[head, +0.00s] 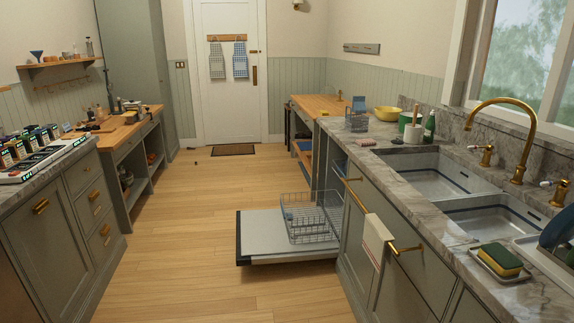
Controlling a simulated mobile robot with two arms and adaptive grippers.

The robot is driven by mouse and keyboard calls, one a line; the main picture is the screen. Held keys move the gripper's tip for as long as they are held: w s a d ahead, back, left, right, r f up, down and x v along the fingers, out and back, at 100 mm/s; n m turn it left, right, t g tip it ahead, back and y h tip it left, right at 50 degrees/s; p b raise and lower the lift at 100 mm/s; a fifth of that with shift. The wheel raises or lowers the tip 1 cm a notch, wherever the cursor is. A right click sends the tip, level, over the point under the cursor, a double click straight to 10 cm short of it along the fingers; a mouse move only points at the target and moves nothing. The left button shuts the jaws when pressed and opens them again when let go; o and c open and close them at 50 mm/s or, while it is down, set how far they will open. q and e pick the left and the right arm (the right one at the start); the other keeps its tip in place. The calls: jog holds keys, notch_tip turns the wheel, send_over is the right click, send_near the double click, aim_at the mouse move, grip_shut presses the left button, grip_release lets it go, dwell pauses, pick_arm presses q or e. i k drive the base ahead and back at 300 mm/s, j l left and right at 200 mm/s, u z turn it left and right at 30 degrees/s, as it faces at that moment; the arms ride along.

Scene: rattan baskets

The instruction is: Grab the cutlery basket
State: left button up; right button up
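A grey wire basket (356,122) stands on the marble counter at the back right, with something blue-grey rising behind or in it. A larger wire rack (309,230) sits on the lowered dishwasher door (262,250), near the middle of the view. Small blue-grey items show at its left side. I cannot tell for certain which of these is the cutlery basket. Neither of my grippers is in the head view.
The dishwasher door juts into the aisle from the right cabinets. Wooden floor (180,235) is clear to its left. A double sink (435,178), brass faucet (522,140), yellow bowl (387,113) and sponge (500,260) occupy the right counter. Cabinets (70,215) line the left.

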aim_at(354, 127)
jog(key=i, duration=1.7)
